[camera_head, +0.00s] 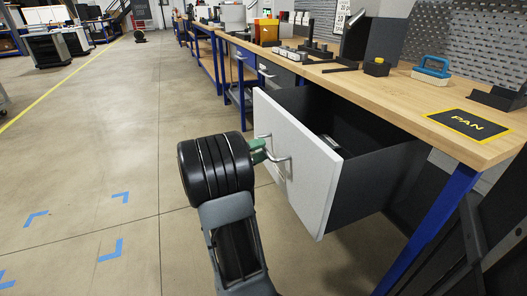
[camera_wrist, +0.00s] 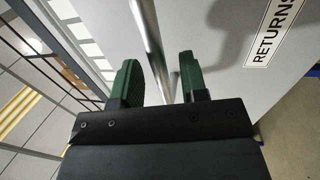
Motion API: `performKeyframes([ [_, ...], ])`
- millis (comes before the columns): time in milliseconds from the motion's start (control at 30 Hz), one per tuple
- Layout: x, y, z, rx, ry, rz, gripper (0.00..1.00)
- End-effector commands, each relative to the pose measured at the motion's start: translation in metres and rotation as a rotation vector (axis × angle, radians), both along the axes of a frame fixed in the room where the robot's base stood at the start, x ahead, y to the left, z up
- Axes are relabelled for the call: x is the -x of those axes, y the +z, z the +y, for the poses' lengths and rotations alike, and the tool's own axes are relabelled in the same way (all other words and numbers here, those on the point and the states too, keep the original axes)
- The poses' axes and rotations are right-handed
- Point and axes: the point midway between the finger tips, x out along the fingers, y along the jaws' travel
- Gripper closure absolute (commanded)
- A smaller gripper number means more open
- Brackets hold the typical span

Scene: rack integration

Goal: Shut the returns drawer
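The returns drawer (camera_head: 318,182) stands pulled out from under the wooden workbench. Its white front faces my arm, and its dark inside shows from above. A RETURNS label (camera_wrist: 272,30) is on the white front in the wrist view. The drawer's metal bar handle (camera_head: 285,160) also shows in the wrist view (camera_wrist: 148,30). My gripper (camera_head: 263,150) is at the handle. In the wrist view its green fingers (camera_wrist: 159,68) are apart, one on each side of the bar, with a visible gap to the right finger. Firm contact cannot be told.
A blue bench leg (camera_head: 430,230) stands right of the drawer. The floor to the left (camera_head: 110,150) is clear.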

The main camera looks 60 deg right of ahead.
Motion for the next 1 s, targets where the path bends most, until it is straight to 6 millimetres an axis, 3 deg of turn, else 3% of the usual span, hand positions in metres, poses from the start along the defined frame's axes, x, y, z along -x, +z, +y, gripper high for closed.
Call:
performKeyframes([
  [500,0.0079,0.0031,-0.0102,0.000,0.000,0.000,0.60],
  [933,0.0078,0.0028,-0.0101,0.000,-0.001,0.000,1.00],
  [1000,0.0078,0.0028,-0.0100,0.000,-0.001,0.000,1.00],
])
